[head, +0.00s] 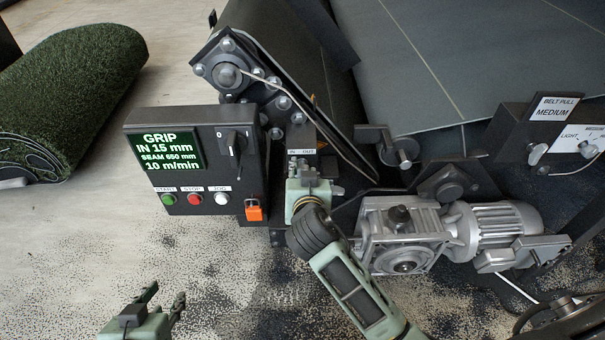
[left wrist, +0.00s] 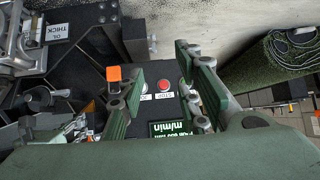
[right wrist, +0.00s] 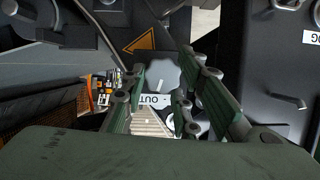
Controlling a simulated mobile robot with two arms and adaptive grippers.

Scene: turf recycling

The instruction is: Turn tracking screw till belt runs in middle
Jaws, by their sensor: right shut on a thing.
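My right gripper (head: 312,176) is at the IN–OUT label (head: 301,152) beside the control box. In the right wrist view its fingers (right wrist: 160,98) are shut on a grey ridged knob (right wrist: 162,72), the tracking screw, above the OUT label (right wrist: 155,100). The knob is hidden in the head view. The control box screen (head: 157,150) reads GRIP IN 15 mm, SEAM 650 mm, 10 m/min. A dark belt (head: 285,45) runs behind the box. My left gripper (head: 166,298) is open and empty, low at the left, below the box.
A silver gearmotor (head: 405,235) stands right of my right gripper. A turf roll (head: 70,90) lies at left. A belt-pull panel (head: 550,130) is at far right.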

